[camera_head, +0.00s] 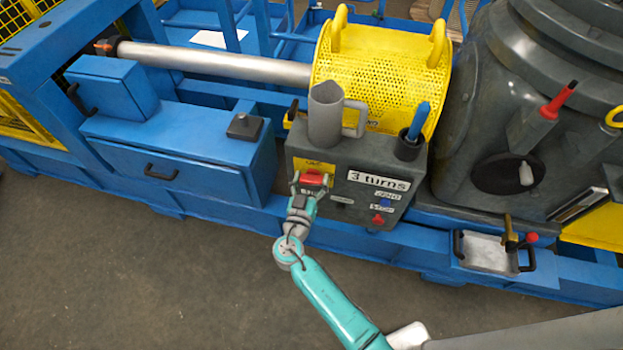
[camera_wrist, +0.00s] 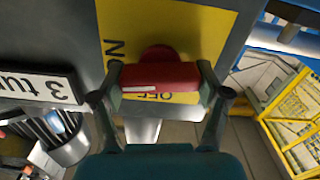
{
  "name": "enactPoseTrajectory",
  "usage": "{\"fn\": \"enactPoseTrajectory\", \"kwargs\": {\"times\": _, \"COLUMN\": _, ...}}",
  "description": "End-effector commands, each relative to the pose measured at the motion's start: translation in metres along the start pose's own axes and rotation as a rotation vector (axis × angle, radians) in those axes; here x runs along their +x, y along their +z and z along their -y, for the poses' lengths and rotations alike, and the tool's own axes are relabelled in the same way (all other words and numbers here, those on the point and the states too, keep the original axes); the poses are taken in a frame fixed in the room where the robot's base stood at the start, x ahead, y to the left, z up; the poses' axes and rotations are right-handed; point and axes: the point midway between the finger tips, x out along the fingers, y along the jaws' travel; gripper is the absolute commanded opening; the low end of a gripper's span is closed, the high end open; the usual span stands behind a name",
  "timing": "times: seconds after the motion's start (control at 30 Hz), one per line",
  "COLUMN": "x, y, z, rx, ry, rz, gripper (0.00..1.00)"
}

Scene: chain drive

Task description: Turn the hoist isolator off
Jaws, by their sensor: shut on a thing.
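The hoist isolator is a red handle (camera_head: 313,179) on a yellow plate (camera_head: 318,167), at the left of a dark grey control box's (camera_head: 362,157) front. In the wrist view the red handle (camera_wrist: 160,77) lies level across the picture, on a round red hub. The yellow plate (camera_wrist: 215,35) there bears "ON" at the handle's left and "OFF" just below it, partly covered. My gripper (camera_head: 309,186) is at the plate, and in the wrist view my gripper (camera_wrist: 160,88) has a finger at each end of the handle, shut on it.
A "3 turns" label (camera_head: 378,181) and a red button (camera_head: 377,219) are right of the handle. A blue drawer cabinet (camera_head: 195,165) is left. The floor in front is clear.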

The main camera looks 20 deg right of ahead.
Motion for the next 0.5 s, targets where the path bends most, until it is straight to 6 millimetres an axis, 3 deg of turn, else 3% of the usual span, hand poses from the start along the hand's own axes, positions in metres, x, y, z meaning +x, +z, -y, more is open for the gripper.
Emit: {"fn": "enactPoseTrajectory", "kwargs": {"times": 0.5, "x": 0.0000, "y": 0.0002, "z": 0.0025, "rx": -0.479, "ry": 0.000, "rz": -0.001, "gripper": 0.40}}
